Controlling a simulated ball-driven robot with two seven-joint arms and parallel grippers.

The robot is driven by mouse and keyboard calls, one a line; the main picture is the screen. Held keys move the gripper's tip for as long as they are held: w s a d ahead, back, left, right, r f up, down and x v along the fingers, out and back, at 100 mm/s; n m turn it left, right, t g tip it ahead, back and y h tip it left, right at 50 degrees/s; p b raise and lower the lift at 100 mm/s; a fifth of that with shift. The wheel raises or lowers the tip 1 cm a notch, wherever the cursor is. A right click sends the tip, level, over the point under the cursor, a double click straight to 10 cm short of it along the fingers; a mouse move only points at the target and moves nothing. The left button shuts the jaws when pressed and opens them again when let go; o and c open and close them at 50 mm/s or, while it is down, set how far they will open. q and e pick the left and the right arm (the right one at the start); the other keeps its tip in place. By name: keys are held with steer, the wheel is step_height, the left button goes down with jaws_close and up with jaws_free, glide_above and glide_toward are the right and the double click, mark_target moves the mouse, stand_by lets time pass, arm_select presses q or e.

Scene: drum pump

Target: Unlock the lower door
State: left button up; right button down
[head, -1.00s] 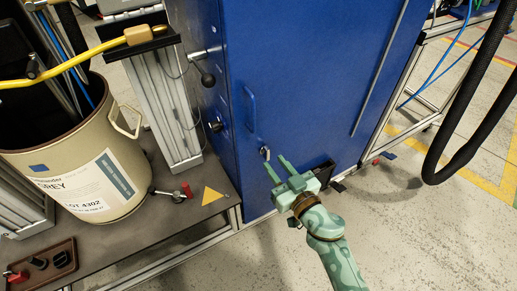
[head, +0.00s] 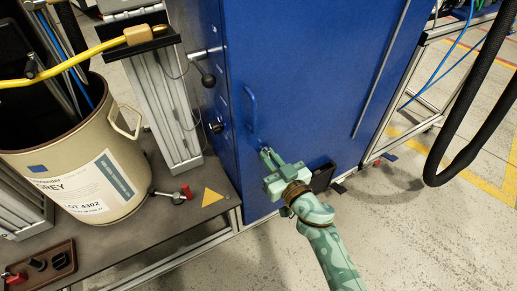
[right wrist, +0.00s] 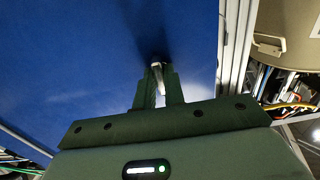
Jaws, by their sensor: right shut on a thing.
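The blue lower door (head: 310,100) fills the middle of the head view and looks closed. A blue bar handle (head: 251,108) is on its left side. My right gripper (head: 267,154) is at the door just below this handle. In the right wrist view its fingers (right wrist: 159,85) are closed around a small silver key-like piece (right wrist: 158,76) at the door face. The fingers hide most of that piece, and whether it is turned cannot be told. My left gripper is not in view.
A beige drum (head: 75,150) with a label stands on a grey bench (head: 170,205) at the left. A black lever (head: 208,78) and a black knob (head: 216,127) stick out of the cabinet's left side. A black hose (head: 445,165) hangs at the right.

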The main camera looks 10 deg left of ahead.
steer(key=shift+r+m+p, duration=0.2)
steer(key=shift+m+p, duration=0.55)
steer(key=shift+m, duration=0.25)
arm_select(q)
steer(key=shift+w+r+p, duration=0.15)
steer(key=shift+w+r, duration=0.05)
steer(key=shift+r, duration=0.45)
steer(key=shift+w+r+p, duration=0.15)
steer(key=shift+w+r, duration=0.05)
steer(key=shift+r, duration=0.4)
arm_select(e)
steer(key=shift+f+m, duration=0.25)
steer(key=shift+m, duration=0.65)
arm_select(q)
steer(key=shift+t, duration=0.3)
